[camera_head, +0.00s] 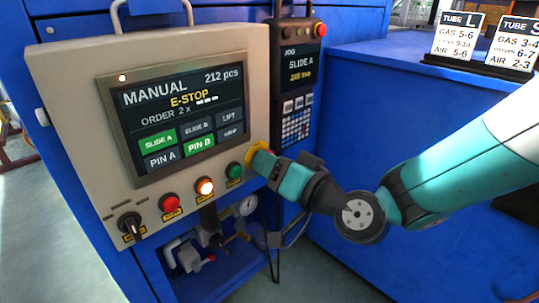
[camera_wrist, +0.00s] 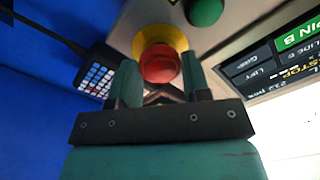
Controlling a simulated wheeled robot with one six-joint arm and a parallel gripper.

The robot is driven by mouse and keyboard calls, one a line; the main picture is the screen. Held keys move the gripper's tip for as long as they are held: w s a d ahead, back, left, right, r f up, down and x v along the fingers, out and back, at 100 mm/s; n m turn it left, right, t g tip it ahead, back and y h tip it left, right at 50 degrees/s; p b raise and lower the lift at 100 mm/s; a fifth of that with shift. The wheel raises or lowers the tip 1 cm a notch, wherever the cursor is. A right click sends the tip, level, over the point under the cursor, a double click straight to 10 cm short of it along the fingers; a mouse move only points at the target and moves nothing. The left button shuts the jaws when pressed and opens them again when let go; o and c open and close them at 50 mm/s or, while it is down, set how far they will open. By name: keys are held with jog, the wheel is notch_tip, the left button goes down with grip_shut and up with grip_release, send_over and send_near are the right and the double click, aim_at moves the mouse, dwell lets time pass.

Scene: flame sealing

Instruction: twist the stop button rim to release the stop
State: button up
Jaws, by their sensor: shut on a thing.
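The stop button (camera_wrist: 159,64) is a red round knob on a yellow collar, and it shows between the two fingers in the wrist view. My gripper (camera_wrist: 163,80) is shut on the rim of the red knob, with one finger on each side. In the head view, only the yellow collar (camera_head: 257,149) shows, at the right end of the panel's button row; my gripper (camera_head: 262,163) hides the knob.
A black pendant (camera_head: 297,95) hangs behind. A gauge and pipes (camera_head: 247,206) are below.

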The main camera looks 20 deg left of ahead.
jog(key=shift+r+m+p, duration=0.1)
jog(key=shift+m+p, duration=0.3)
jog(key=shift+m, duration=0.4)
jog(key=o, duration=0.7)
jog(key=shift+d, duration=0.1)
jog(key=b+v, duration=0.7)
